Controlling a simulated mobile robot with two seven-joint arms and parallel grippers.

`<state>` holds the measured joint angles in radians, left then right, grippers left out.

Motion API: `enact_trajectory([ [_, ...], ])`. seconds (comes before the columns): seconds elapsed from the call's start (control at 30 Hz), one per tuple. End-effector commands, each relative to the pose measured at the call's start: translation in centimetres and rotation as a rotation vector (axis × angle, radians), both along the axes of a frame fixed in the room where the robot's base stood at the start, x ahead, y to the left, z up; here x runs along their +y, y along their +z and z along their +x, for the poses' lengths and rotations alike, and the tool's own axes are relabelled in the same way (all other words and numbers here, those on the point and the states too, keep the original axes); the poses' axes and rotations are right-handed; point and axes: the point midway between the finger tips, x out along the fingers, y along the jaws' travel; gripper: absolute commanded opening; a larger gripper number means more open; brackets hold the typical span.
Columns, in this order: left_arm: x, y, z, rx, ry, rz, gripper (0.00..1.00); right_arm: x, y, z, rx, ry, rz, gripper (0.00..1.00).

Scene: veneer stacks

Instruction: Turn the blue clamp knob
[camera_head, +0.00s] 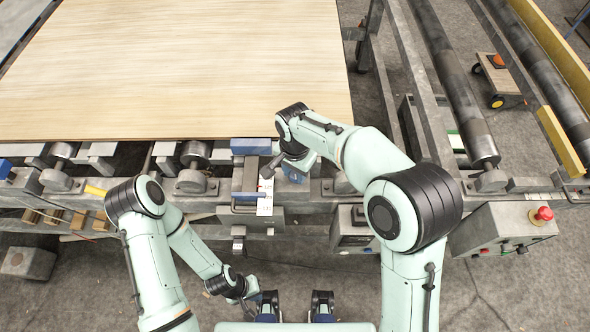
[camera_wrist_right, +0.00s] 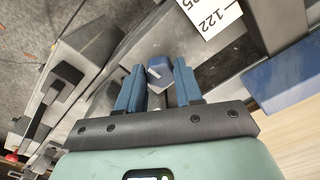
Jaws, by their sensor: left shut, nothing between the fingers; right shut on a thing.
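The blue clamp knob (camera_wrist_right: 158,68) shows in the right wrist view as a small blue cap with a white line. It sits between the two blue fingers of my right gripper (camera_wrist_right: 158,88), which is shut on it. In the head view my right gripper (camera_head: 293,174) reaches down beside the clamp at the table's front edge, and the hand hides the knob. My left gripper (camera_head: 257,296) is low in the head view, near my base, shut and empty, far from the clamp.
A large veneer sheet (camera_head: 170,70) covers the table behind the clamp. A blue block (camera_head: 250,146) stands at its front edge. A white number label (camera_wrist_right: 208,15) lies near the knob. A control box with a red button (camera_head: 543,213) is at the right. Rollers (camera_head: 460,110) run behind it.

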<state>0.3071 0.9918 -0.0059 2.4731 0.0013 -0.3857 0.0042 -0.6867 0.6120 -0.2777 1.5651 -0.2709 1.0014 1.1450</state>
Motion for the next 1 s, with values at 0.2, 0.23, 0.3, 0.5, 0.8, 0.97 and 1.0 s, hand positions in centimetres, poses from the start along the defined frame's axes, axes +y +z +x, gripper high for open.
enact_trajectory([
  [0.2, 0.01, 0.11, 0.04, 0.0, 0.0, 0.0, 0.0, 0.04, 0.12, 0.12, -0.005, -0.084, 0.002, 0.05],
  [0.23, 0.0, 0.12, 0.05, 0.0, 0.0, 0.0, 0.0, 0.04, 0.12, 0.13, -0.004, -0.092, 0.001, 0.05],
  [0.3, 0.0, 0.13, 0.05, 0.0, 0.0, 0.0, 0.0, 0.02, 0.12, 0.13, -0.004, -0.106, 0.001, 0.05],
  [0.5, 0.0, 0.14, 0.05, -0.001, 0.0, 0.0, 0.0, 0.0, 0.11, 0.14, -0.004, -0.123, 0.001, 0.05],
  [0.8, 0.0, 0.14, 0.05, -0.001, 0.0, 0.0, 0.0, 0.0, 0.1, 0.14, -0.004, -0.124, 0.001, 0.05],
  [0.97, 0.0, 0.14, 0.06, -0.001, 0.0, 0.0, 0.0, -0.01, 0.08, 0.1, -0.003, -0.123, 0.001, 0.61],
  [1.0, 0.0, 0.13, 0.06, -0.001, 0.0, 0.0, 0.0, 0.0, 0.07, 0.09, -0.003, -0.123, 0.001, 0.61],
])
